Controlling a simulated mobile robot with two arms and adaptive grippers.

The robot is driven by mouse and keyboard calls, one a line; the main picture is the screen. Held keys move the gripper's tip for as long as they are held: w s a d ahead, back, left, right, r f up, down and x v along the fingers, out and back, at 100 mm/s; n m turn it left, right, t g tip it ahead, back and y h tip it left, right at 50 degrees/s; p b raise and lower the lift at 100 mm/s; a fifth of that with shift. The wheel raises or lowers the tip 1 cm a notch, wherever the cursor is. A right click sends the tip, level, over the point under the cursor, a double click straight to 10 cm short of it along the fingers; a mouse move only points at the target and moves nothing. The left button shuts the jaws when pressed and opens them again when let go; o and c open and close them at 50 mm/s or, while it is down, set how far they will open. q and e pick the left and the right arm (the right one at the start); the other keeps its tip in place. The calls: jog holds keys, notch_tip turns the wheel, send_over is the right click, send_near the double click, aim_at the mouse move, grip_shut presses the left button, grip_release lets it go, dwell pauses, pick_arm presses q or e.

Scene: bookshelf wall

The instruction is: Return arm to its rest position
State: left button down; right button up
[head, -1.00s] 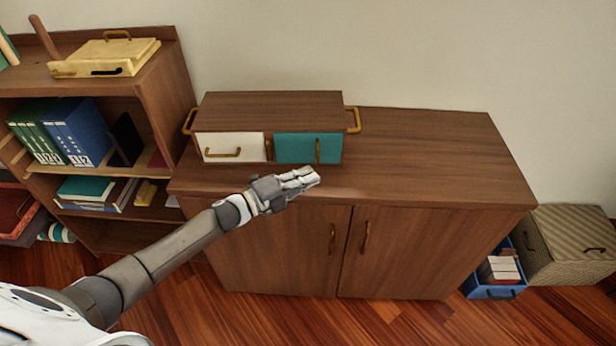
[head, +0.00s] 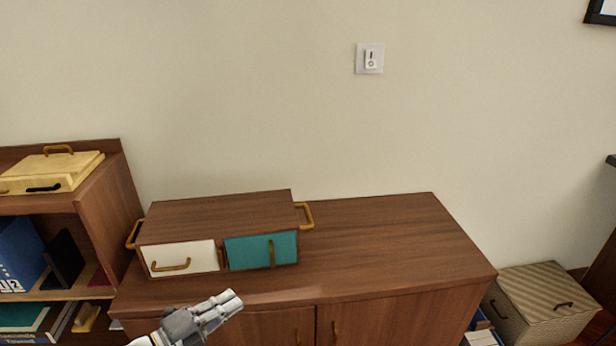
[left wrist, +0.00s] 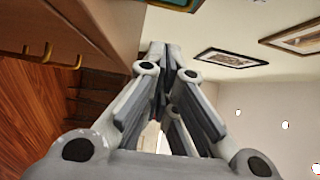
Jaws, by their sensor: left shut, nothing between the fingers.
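My left gripper (head: 222,304) is shut and empty at the bottom of the head view. It is in front of the wooden cabinet (head: 390,235) and below a small wooden drawer box (head: 220,213) on its top. In the left wrist view, my left gripper's fingers (left wrist: 165,62) meet with nothing seen between them. The box has a white drawer (head: 180,259) and a teal drawer (head: 260,250), both closed. My right gripper is in neither view.
A bookshelf (head: 110,205) with a yellow case (head: 50,172) on top stands at the left. A striped box (head: 545,297) sits at the right of the cabinet. A light switch (head: 369,58) is on the wall. The cabinet top right of the drawer box is clear.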

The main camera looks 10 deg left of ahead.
pick_arm(q)
jog(key=s+d+f+n+g+y, duration=0.1)
jog(key=s+f+n+y, duration=0.2)
jog(key=n+y, duration=0.35)
jog(key=s+d+f+n+g+y, duration=0.1)
jog(key=s+d+f+n+y, duration=0.2)
jog(key=n, duration=0.6)
jog(key=s+d+f+n+g+y, duration=0.1)
jog(key=s+n+g, duration=0.7)
jog(key=s, duration=1.2)
notch_tip(320, 180, down, 27)
jog(key=s+g, duration=0.2)
jog(key=s+a+f+g, duration=0.1)
jog(key=s+a+f, duration=0.1)
jog(key=s+f, duration=1.3)
jog(key=shift+s+a+f, duration=0.35)
jog(key=shift+s+f, duration=0.05)
jog(key=shift+s, duration=0.3)
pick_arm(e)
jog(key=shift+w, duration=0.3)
